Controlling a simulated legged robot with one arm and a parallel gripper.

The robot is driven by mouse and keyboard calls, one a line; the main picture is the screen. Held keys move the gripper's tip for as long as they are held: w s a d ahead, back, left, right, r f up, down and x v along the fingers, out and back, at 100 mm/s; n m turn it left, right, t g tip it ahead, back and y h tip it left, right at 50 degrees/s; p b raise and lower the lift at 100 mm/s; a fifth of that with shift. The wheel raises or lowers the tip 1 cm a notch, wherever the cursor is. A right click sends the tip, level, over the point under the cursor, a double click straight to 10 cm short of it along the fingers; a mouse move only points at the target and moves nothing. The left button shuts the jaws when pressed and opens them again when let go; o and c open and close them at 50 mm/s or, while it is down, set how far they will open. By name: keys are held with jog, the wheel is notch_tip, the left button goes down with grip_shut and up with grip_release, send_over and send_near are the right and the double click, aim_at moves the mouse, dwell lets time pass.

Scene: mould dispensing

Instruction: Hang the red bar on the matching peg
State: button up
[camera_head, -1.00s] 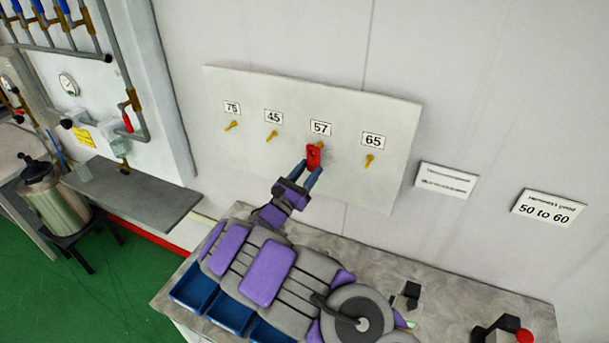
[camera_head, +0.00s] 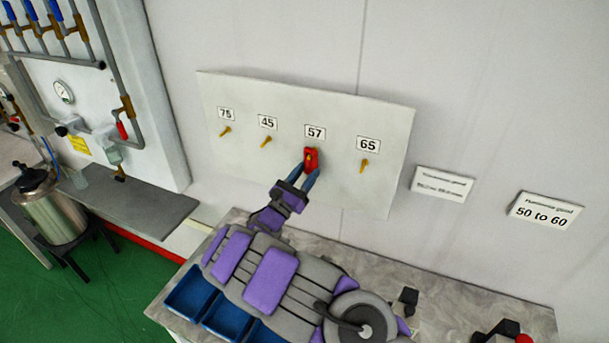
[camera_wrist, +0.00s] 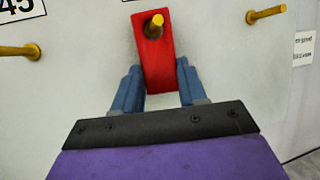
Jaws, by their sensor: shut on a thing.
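The red bar (camera_head: 311,159) is at the peg under the label 57 on the white board (camera_head: 380,120). In the wrist view the red bar (camera_wrist: 158,65) stands nearly upright, and the yellow peg (camera_wrist: 154,24) shows its end in front of the bar's upper part, so the peg appears to pass through it. My gripper (camera_wrist: 158,85) is shut on the bar's lower part, with one blue finger on each side. In the head view my gripper (camera_head: 311,171) is just below the 57 label (camera_head: 315,132). How far the bar sits along the peg is unclear.
Other yellow pegs are under 75 (camera_head: 225,131), 45 (camera_head: 266,141) and 65 (camera_head: 364,166). A sign reading 50 to 60 (camera_head: 545,212) is on the wall at right. A grey bench (camera_head: 400,262) with blue bins (camera_head: 198,290) lies below the board.

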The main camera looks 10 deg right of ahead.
jog(key=o, duration=1.3)
jog(key=v, duration=1.7)
jog(key=shift+s+a+f, duration=0.1)
jog(key=shift+a+f, duration=0.05)
jog(key=shift+a, duration=0.05)
